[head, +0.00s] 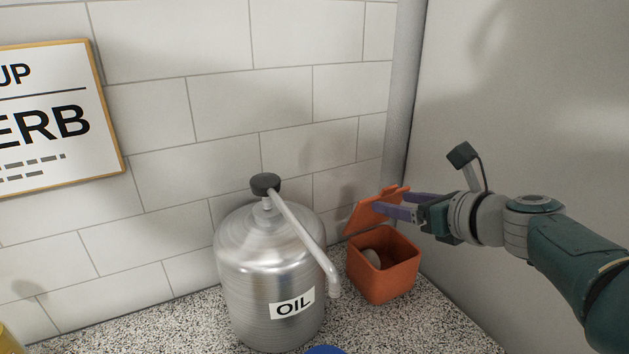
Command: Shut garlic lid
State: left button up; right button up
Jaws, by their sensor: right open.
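An orange box, the garlic container (388,280), stands on the speckled counter near the corner. Its orange lid (362,214) is open, tilted up at the back against the wall side. My left gripper is not in view.
A large metal oil canister (268,265) with a pump spout stands just left of the box, its spout (315,250) reaching toward the box. A smooth grey wall (500,90) is close on the right. A blue thing (325,350) shows at the bottom edge.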

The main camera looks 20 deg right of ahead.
jog(key=shift+s+r+p, duration=0.25)
jog(key=shift+s+p, duration=0.05)
jog(key=shift+s, duration=0.05)
jog(key=p+v, duration=0.3)
jog(key=v, duration=0.6)
jog(key=shift+f, duration=0.2)
